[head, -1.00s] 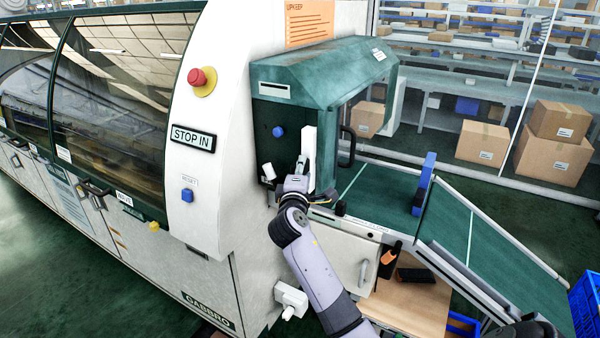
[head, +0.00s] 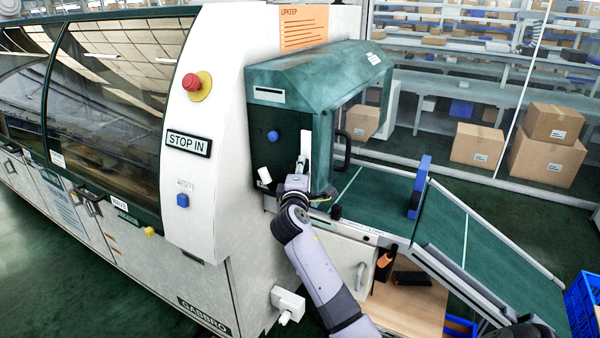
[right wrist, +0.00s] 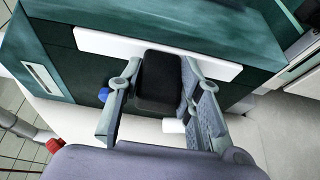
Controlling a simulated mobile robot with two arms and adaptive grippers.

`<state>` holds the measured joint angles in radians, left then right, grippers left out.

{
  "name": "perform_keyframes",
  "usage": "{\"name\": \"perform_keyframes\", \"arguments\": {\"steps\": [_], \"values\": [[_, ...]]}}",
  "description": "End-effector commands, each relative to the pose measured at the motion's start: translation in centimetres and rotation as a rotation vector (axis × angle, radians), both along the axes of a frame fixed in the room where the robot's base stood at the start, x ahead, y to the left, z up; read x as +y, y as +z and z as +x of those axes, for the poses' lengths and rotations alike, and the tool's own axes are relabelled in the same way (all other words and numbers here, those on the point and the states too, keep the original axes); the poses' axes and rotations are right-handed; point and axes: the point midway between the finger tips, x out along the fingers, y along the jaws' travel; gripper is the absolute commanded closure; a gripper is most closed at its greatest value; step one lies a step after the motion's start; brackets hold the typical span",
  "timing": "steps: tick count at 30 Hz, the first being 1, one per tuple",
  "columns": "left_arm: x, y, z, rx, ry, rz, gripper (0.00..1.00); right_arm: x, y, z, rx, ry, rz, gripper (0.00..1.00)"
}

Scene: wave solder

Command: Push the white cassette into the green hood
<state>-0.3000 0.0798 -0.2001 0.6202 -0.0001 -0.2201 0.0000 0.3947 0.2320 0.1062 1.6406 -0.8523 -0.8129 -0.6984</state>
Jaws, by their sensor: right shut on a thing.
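The green hood (head: 318,68) juts from the end of the white machine, over the conveyor. The white cassette (head: 306,147) stands upright at the hood's near opening; how deep it sits is hard to tell. In the right wrist view the cassette (right wrist: 110,43) is a long white bar across the hood (right wrist: 225,22), with a black block-shaped grip (right wrist: 160,82) on its near face. My right gripper (head: 298,183) is at the cassette. In the wrist view its fingers (right wrist: 158,100) lie on both sides of the black grip, closed on it. My left gripper is out of view.
A green conveyor (head: 375,195) with a blue upright plate (head: 419,187) lies right of the hood. The machine's side carries a red stop button (head: 196,86) and a blue reset button (head: 183,200). A blue knob (head: 273,136) is beside the cassette. Cartons (head: 547,150) stand behind.

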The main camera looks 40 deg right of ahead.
Motion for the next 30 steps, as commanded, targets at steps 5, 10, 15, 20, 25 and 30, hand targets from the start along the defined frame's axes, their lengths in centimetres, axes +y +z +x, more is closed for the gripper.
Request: {"name": "perform_keyframes", "arguments": {"steps": [5,10,15,20,25,30], "values": [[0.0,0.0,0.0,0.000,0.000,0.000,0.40,-0.2,0.1,0.0,-0.002,0.000,-0.001,0.61],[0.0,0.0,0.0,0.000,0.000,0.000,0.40,-0.2,0.1,0.0,-0.001,-0.001,0.000,0.50],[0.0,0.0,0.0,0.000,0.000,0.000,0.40,-0.1,0.1,0.0,-0.001,-0.001,0.000,0.44],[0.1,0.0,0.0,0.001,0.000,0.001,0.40,-0.1,0.0,0.0,0.000,-0.001,0.000,0.44],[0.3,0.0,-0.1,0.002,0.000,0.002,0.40,0.5,0.0,-0.5,-0.001,0.001,0.001,0.44],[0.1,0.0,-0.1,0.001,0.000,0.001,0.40,2.6,-0.1,-2.7,-0.001,0.002,0.003,0.44]]}}
